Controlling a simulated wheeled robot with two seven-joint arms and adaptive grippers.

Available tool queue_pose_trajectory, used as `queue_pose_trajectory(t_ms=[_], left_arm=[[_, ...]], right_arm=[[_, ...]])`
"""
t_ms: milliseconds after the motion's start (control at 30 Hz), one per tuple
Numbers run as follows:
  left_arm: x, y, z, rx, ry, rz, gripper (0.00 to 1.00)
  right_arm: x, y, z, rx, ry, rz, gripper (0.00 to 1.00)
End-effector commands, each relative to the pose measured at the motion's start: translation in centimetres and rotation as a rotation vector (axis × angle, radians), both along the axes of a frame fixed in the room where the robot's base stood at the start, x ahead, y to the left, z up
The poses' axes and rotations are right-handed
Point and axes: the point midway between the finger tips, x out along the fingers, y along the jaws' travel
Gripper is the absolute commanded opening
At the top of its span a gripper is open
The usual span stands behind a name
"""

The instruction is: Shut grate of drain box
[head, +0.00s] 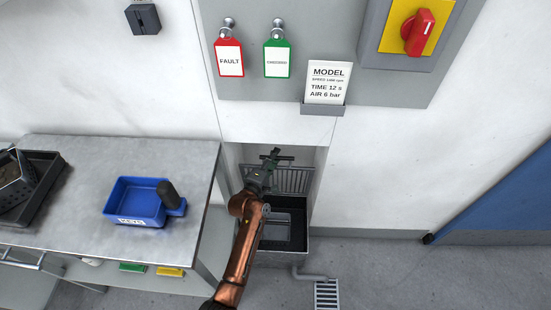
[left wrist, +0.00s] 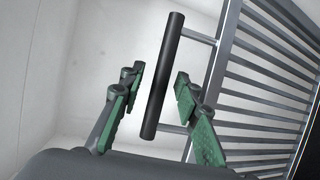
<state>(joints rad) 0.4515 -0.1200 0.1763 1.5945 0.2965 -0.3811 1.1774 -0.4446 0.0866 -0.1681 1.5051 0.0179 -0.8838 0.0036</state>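The drain box (head: 297,246) is a dark open box in the wall recess. Its grate (head: 292,180) stands raised at the back of the box, so the box is open. In the left wrist view the barred grate (left wrist: 262,85) fills the right side, with a black bar handle (left wrist: 163,75) standing off it on two posts. My left gripper (head: 272,160) is at the upper part of the grate. In the left wrist view its green-padded fingers (left wrist: 159,82) are open, one on each side of the handle, with visible gaps. My right gripper is out of view.
A metal table (head: 75,220) at left holds a blue bin (head: 135,202) and a dark tray (head: 45,180). The recess walls stand close around my left gripper. A drain pipe and a floor grating (head: 326,294) lie at the box's lower right. The floor at right is clear.

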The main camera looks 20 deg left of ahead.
Motion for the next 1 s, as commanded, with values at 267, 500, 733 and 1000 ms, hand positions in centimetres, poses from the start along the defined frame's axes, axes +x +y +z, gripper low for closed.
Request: queue_pose_trajectory(t_ms=[267,500,733,1000], left_arm=[[-0.02,0.0,0.01,0.0,0.0,0.0,0.22],[-0.03,-0.01,-0.01,0.0,0.0,0.0,0.05],[-0.04,0.0,-0.02,0.0,0.001,0.0,0.0],[-0.05,0.01,-0.05,0.0,0.001,0.0,0.0]], right_arm=[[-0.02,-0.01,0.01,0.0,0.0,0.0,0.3],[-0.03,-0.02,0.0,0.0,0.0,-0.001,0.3],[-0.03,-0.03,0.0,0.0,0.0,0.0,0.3],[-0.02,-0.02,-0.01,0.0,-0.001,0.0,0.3]])
